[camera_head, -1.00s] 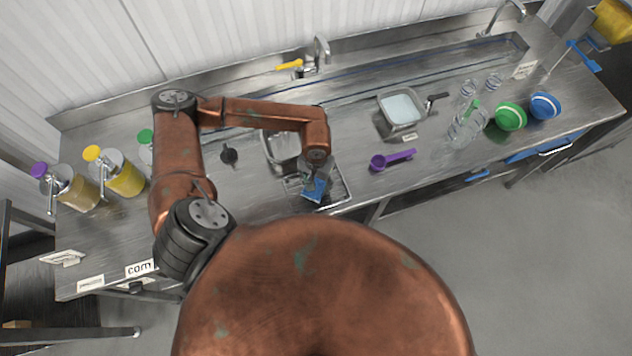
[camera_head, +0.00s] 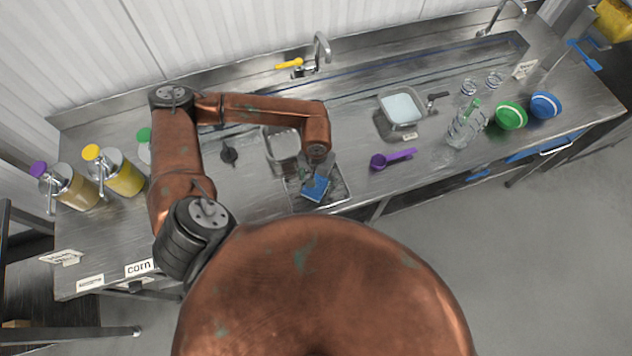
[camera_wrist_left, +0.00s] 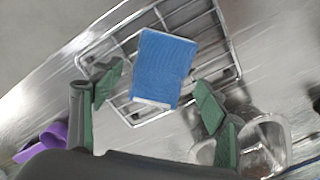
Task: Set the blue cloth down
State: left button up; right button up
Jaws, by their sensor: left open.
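The blue cloth (camera_head: 316,188) lies on a wire rack (camera_head: 342,196) near the front edge of the steel counter. In the left wrist view the blue cloth (camera_wrist_left: 160,68) rests flat on the rack (camera_wrist_left: 233,72), with a pale strip along its lower edge. My left gripper (camera_head: 314,172) is just above the cloth. In the left wrist view its green-padded fingers (camera_wrist_left: 155,92) are spread wide, one on each side of the cloth and apart from it. My right gripper is not in view.
A metal pan (camera_head: 282,146) stands behind the rack. A purple scoop (camera_head: 392,159) lies to the right. Further right are a white-filled container (camera_head: 401,108), a clear bottle (camera_head: 462,128), a green bowl (camera_head: 510,116) and a blue bowl (camera_head: 545,105). Dispensers (camera_head: 120,175) stand at the left.

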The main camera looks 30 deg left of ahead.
pick_arm(q)
notch_tip(320, 180, up, 10)
jog(key=b, duration=0.2)
jog(key=shift+r, duration=0.25)
dwell(0.3)
